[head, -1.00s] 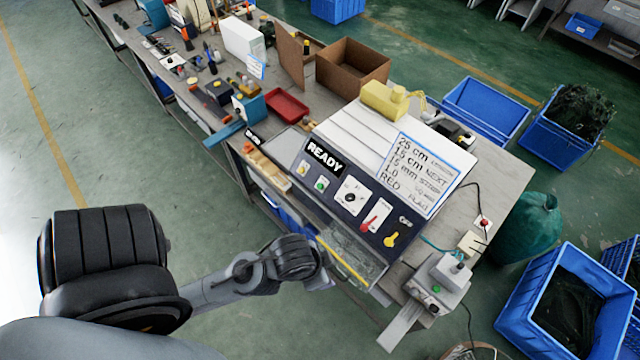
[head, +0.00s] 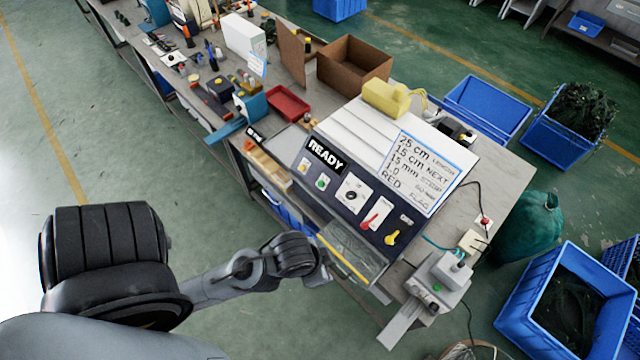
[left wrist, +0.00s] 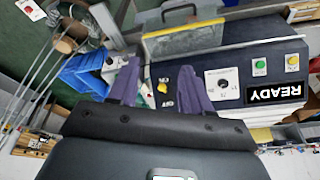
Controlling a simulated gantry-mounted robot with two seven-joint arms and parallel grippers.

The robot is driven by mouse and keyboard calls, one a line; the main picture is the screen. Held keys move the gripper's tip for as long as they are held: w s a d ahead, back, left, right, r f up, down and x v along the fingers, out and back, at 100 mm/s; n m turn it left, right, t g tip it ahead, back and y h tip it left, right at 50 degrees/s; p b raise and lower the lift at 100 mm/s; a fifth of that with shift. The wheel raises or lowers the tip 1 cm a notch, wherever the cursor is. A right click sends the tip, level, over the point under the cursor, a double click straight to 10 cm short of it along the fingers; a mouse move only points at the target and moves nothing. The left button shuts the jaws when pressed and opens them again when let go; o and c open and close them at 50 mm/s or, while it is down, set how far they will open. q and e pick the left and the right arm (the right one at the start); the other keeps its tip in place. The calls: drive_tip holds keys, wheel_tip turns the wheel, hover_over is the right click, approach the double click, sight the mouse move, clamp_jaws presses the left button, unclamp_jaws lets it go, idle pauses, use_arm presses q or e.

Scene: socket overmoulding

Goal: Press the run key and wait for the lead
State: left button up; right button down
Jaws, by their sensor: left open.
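The machine's dark control panel (head: 350,205) shows READY on its display (head: 324,156). It carries a green key (head: 321,183), a yellow key (head: 304,167), a round dial (head: 350,195), a red lever (head: 372,220) and a yellow lever (head: 391,239). Key labels are too small to read. In the left wrist view the green key (left wrist: 259,66) and yellow key (left wrist: 292,62) are right of my left gripper (left wrist: 158,72). Its two purple fingers are apart and empty, over the lever end of the panel. My right gripper is not in view. No lead is clearly visible.
A clear tray with a yellow edge (head: 345,262) juts from the machine's front. A sign (head: 422,172) lies on its top. A small grey device (head: 440,280) stands at the bench's near corner. Blue crates (head: 565,305) stand on the floor at right.

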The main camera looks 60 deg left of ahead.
use_arm(q)
drive_tip(key=shift+d, duration=0.15)
clamp_jaws()
idle(0.7)
idle(0.6)
